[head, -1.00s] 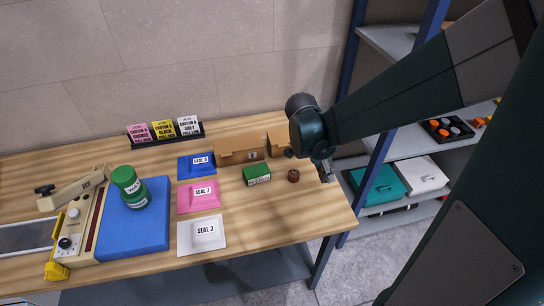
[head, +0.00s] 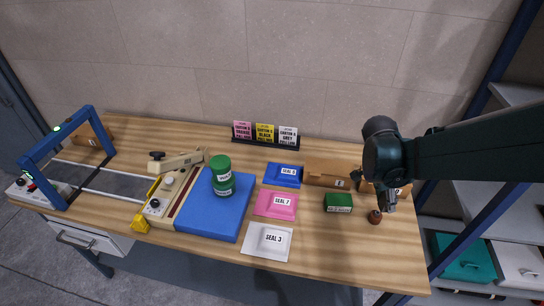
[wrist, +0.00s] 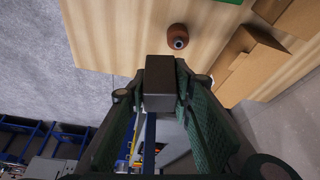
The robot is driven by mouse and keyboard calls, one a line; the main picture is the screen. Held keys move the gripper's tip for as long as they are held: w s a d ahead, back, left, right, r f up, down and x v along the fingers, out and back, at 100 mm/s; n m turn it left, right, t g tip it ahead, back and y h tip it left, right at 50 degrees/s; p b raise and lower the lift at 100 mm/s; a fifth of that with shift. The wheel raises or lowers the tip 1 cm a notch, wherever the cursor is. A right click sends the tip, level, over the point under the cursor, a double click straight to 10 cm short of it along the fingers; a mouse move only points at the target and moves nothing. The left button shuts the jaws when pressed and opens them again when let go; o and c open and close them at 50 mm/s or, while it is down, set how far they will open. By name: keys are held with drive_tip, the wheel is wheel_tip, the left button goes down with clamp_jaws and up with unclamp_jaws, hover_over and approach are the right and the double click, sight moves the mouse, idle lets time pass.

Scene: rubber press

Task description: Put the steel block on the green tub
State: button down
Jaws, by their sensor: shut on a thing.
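The green tub (head: 223,176) is a round green container with a white label. It stands upright on the blue pad (head: 215,208) at the left middle of the bench. My gripper (head: 389,203) is over the right end of the bench, well to the right of the tub. In the wrist view my gripper (wrist: 162,92) is shut on the steel block (wrist: 160,76), a dark grey block between the two fingers. In the head view the block is small and hard to tell from the fingers. The tub is not in the wrist view.
A small brown cylinder (head: 375,217) stands just beside my gripper. A green box (head: 338,203), cardboard boxes (head: 322,174) and blue, pink and white seal packets (head: 275,205) lie between gripper and tub. A press lever (head: 180,160) is left of the tub.

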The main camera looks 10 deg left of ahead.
drive_tip(key=w+a+r+n+t+p, duration=0.1)
drive_tip(key=w+a+r+n, duration=0.15)
drive_tip(key=a, duration=0.55)
drive_tip(key=w+a+r+n, duration=0.2)
drive_tip(key=w+a+r, duration=0.15)
drive_tip(key=a, duration=0.45)
wheel_tip(320, 180, up, 12)
drive_tip(key=n+t+y+p, duration=0.2)
drive_tip(key=n+y+p, duration=0.2)
drive_tip(key=n, duration=0.7)
hover_over(222, 158)
drive_tip(key=s, duration=0.2)
drive_tip(key=shift+w+a, duration=0.15)
drive_tip(key=shift+f, duration=0.15)
drive_tip(key=shift+f, duration=2.85)
drive_tip(key=shift+f, duration=2.1)
drive_tip(key=shift+f, duration=0.15)
